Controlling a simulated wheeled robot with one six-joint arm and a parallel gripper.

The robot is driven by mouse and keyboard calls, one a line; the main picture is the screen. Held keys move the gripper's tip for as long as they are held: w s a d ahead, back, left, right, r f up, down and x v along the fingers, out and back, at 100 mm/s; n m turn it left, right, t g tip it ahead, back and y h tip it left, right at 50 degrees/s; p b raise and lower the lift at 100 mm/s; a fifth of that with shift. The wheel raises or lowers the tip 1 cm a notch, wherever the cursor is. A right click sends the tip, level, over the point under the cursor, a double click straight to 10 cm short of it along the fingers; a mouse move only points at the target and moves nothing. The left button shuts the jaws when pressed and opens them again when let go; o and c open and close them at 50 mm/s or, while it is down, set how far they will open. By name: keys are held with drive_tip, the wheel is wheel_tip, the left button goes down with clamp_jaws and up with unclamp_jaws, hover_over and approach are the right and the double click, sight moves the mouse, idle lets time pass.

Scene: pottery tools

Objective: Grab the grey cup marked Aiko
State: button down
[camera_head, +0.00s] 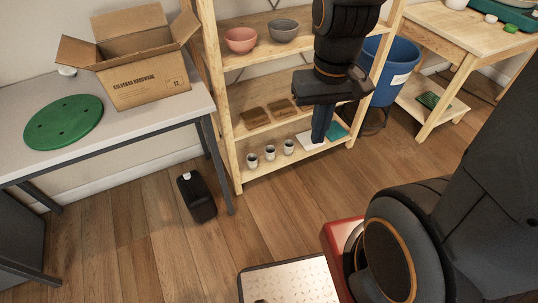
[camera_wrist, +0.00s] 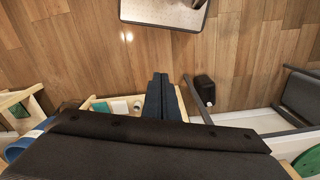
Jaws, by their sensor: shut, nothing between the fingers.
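Three small pale cups with dark insides stand in a row on the lowest shelf: a left cup (camera_head: 252,160), a middle cup (camera_head: 270,153) and a right cup (camera_head: 289,147). Their markings are too small to read, so I cannot tell which says Aiko. My gripper (camera_head: 319,141) points down in front of the shelf, to the right of the cups and apart from them. Its fingers are together and empty, also in the wrist view (camera_wrist: 160,76). There, one small pale round thing (camera_wrist: 137,104), likely a cup, shows left of the fingers; the other cups are hidden.
The wooden shelf unit (camera_head: 230,130) also holds a pink bowl (camera_head: 240,40), a grey bowl (camera_head: 284,31) and brown blocks (camera_head: 255,117). A white item (camera_head: 308,143) and teal item (camera_head: 338,130) lie near my gripper. A black container (camera_head: 198,198) stands on the open floor.

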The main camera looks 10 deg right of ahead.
sight(270, 150)
drive_tip(key=c, duration=2.5)
unclamp_jaws()
